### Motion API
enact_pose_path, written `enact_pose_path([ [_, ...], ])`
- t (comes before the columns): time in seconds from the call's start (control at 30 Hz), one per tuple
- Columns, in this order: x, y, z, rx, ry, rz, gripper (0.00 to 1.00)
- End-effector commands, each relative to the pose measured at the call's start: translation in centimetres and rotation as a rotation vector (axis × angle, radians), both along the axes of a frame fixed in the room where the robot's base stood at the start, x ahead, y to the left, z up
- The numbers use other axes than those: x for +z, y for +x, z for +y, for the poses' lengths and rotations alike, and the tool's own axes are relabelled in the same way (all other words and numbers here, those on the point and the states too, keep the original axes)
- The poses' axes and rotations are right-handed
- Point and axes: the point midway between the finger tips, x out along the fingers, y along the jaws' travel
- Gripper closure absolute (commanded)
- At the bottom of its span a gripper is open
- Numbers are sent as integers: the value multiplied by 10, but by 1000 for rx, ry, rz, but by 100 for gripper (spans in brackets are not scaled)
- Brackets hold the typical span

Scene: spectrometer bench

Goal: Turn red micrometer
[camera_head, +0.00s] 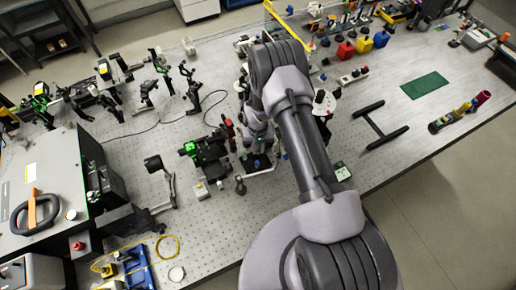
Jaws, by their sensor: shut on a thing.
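My gripper (258,158) points down at the small optical stage near the middle of the bench, below my folded arm. It is shut on a small part there, which looks to be the red micrometer. The wrist and the small scale hide the jaw tips and most of the part they hold. A slim dark red piece (229,128) stands upright just left of my wrist. I cannot tell whether it belongs to the same stage.
A black mount with green parts (205,150) stands close on the left. A black H-shaped frame (381,126) and a green mat (425,85) lie right. A large instrument box (60,190) fills the left end.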

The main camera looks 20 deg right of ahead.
Motion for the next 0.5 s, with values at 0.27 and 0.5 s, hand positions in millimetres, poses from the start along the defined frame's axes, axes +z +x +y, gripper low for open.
enact_pose_path([
  [0.27,-4,1,0,185,0,-2,100],
  [0.5,-4,2,0,412,0,-3,100],
])
